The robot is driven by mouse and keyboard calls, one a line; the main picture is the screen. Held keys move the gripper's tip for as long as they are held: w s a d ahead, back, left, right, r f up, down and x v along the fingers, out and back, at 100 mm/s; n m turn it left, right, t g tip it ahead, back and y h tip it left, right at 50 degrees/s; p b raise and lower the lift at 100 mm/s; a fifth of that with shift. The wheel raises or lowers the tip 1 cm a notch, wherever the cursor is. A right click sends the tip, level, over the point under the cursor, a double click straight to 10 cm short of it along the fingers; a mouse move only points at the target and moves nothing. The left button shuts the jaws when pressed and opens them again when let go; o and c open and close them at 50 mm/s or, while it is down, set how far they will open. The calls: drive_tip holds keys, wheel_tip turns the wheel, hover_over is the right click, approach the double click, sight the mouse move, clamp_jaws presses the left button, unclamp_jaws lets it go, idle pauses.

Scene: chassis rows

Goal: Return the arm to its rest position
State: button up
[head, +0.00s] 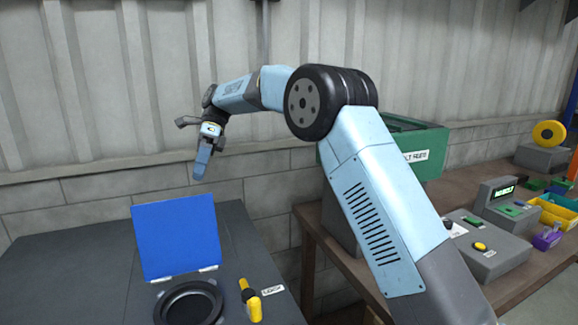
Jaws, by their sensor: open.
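My arm rises from the lower right, bends at a large dark joint and reaches left across the wall. My gripper (202,165) hangs at its end, fingers pointing down, in the air above the dark table (50,275). It is seen nearly side-on and is open, with nothing visible between the fingers. It is above and apart from a raised blue panel (176,236).
The blue panel is hinged behind a round black ring (188,304). A yellow-and-black handle (250,300) stands beside it, near a white label (273,291). A brown bench (300,222) at right holds a green bin (430,150), grey devices (490,250) and small coloured trays (556,212).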

drive_tip(key=s+d+r+n+t, duration=0.2)
drive_tip(key=s+d+r+t, duration=0.1)
drive_tip(key=d, duration=0.7)
drive_tip(key=s+d+r+n+t, duration=0.2)
drive_tip(key=d+r, duration=0.1)
drive_tip(key=d, duration=0.7)
drive_tip(key=s+d+r+n+t, duration=0.2)
drive_tip(key=s+d+r+t, duration=0.15)
drive_tip(key=d, duration=0.65)
drive_tip(key=s+d+f+n+t, duration=0.2)
drive_tip(key=s+d+f+n, duration=0.2)
drive_tip(key=s+d, duration=0.5)
drive_tip(key=s+d+f+n+t+h, duration=0.1)
drive_tip(key=s+d+f+n+t, duration=0.2)
drive_tip(key=s+d, duration=0.6)
drive_tip(key=shift+d+f+n+t+h, duration=0.35)
drive_tip(key=shift+d+f+n, duration=0.15)
drive_tip(key=shift+d+f, duration=0.3)
drive_tip(key=shift+s+r, duration=0.1)
drive_tip(key=shift+s, duration=0.05)
